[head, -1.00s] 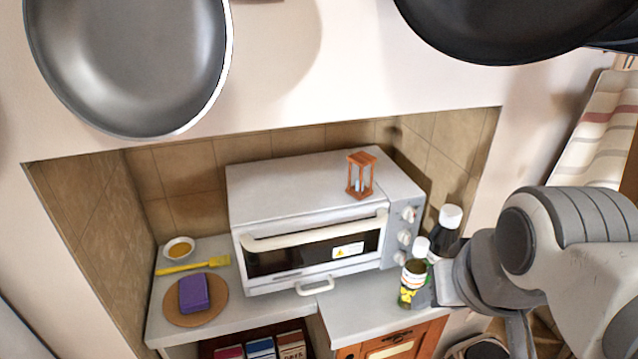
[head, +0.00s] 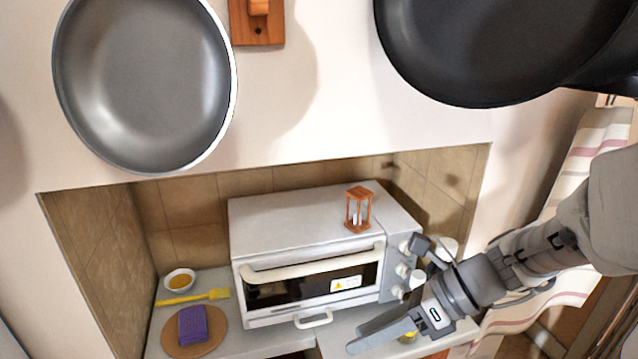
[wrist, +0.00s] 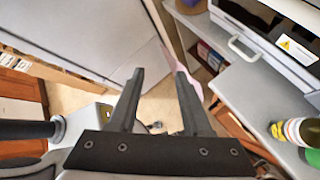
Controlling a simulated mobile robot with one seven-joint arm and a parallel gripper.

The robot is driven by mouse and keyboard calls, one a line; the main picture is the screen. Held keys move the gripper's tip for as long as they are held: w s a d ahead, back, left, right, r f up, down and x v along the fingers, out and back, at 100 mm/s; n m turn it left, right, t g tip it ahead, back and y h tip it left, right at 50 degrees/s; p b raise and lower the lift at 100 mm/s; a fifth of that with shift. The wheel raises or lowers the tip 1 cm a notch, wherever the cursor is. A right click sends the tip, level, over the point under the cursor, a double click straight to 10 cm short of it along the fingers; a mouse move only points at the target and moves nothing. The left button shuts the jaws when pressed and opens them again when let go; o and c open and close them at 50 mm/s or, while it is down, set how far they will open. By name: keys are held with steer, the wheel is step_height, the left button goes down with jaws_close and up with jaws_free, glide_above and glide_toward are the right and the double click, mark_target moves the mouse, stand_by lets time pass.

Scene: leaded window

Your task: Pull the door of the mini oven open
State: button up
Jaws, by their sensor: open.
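The white mini oven (head: 300,225) stands on the counter in a tiled niche. Its glass door (head: 310,287) is shut, with a long pale handle bar (head: 312,266) along its top edge. A smaller tray handle (head: 313,321) sits below the door. My gripper (head: 385,294) is open and empty, to the right of the door and in front of the knob panel, apart from the handle. In the wrist view my gripper (wrist: 158,75) points down past the counter. The oven (wrist: 275,35) shows only in part there, at the upper right.
A bottle (wrist: 295,130) stands on the counter at the right, mostly hidden by my gripper in the head view. A wooden hourglass (head: 358,209) stands on the oven. Pans (head: 145,85) hang above.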

steer(key=w+d+m+t+y, duration=0.35)
steer(key=w+m, duration=0.35)
steer(key=m, duration=0.4)
steer(key=m+t, duration=0.4)
steer(key=m, duration=0.4)
glide_toward(320, 268)
steer(key=shift+g+y, duration=0.25)
steer(key=shift+y, duration=0.2)
steer(key=x, duration=1.1)
steer(key=shift+w+f, duration=0.3)
jaws_close()
